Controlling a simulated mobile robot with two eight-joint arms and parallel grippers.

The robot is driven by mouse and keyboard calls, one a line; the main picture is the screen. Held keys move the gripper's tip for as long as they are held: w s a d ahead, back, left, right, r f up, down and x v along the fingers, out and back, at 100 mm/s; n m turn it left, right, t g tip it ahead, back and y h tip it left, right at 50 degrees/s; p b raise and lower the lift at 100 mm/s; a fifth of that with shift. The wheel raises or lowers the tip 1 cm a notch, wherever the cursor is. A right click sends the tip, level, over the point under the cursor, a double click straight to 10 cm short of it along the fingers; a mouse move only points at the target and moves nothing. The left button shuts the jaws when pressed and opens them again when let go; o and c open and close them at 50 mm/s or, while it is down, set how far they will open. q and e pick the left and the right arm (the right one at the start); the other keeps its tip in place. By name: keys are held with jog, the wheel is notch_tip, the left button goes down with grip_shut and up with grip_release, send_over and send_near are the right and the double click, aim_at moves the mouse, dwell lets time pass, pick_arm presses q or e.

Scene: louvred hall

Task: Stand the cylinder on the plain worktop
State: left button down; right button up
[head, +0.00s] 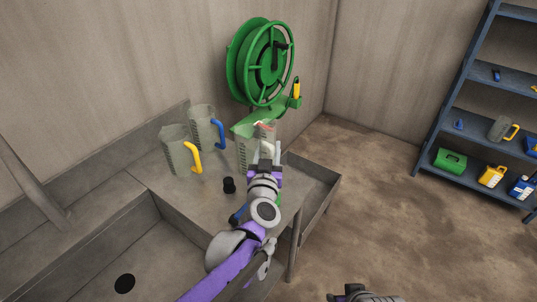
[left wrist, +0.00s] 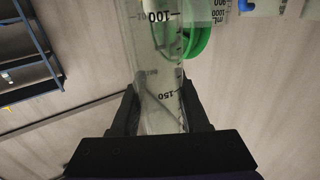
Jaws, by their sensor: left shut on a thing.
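My left gripper (head: 266,158) is shut on a clear graduated cylinder (head: 265,131), over the far right part of the grey worktop (head: 205,208). In the left wrist view the cylinder (left wrist: 158,70) stands between both dark fingers (left wrist: 160,118), with black scale marks 100 and 150. Its lower part is hidden by my gripper in the head view, so I cannot tell whether its foot touches the worktop. A dark part at the bottom edge may be my right gripper (head: 355,295); its fingers are not clear.
A sink (head: 160,255) lies front left. A green hose reel (head: 262,62) hangs behind.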

pick_arm(q)
notch_tip(320, 180, down, 2)
jog(key=shift+f, duration=0.2)
jog(key=shift+f, duration=0.2)
jog(key=shift+c, duration=2)
grip_release()
jog(key=shift+r, duration=0.2)
jog(key=shift+s+r, duration=0.15)
jog(key=s+a+b, duration=0.1)
jog(key=s, duration=1)
jog(key=shift+s, duration=0.35)
jog(key=shift+a, duration=0.1)
